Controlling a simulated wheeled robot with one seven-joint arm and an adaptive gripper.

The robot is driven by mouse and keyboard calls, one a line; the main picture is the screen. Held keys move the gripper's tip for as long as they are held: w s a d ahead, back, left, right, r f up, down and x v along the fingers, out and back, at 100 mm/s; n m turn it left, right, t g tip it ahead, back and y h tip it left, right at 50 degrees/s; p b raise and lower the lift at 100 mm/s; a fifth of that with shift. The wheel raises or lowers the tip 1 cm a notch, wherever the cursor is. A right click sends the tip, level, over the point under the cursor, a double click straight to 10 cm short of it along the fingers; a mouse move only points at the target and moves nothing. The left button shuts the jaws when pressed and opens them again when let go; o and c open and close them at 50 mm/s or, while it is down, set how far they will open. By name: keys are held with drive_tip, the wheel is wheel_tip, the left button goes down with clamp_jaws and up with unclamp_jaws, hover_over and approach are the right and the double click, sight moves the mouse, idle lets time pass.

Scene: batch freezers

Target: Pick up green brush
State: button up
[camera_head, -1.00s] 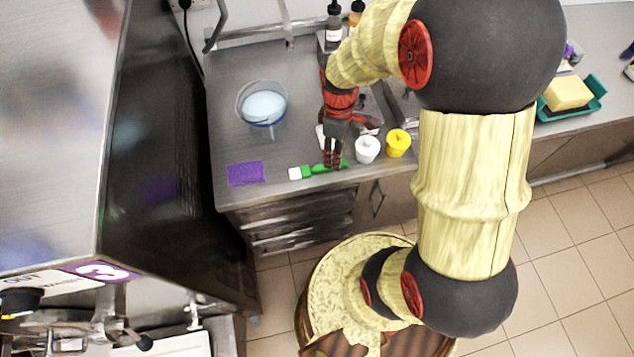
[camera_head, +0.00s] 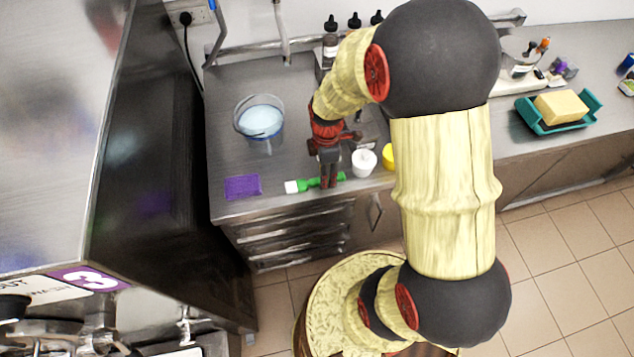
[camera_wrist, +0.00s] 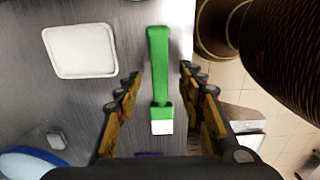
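The green brush (camera_head: 308,184) lies on the steel counter near its front edge, its white bristle end to the left in the head view. In the wrist view the green brush (camera_wrist: 158,62) runs up the middle, with its white end nearest my gripper. My gripper (camera_head: 328,183) is over the handle part of the brush in the head view. In the wrist view my gripper (camera_wrist: 158,80) is open, with one finger on each side of the brush and clear gaps between. I cannot tell how far above the counter the fingertips are.
A purple cloth (camera_head: 242,187) lies left of the brush. A clear bucket with pale liquid (camera_head: 260,120) stands behind it. A white tub (camera_head: 363,162) and a yellow tub (camera_head: 389,157) stand close on the right. The counter's front edge is near the brush.

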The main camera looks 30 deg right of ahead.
wheel_tip(320, 180, down, 2)
drive_tip(key=shift+f, duration=0.1)
drive_tip(key=shift+c, duration=0.2)
clamp_jaws()
idle(0.3)
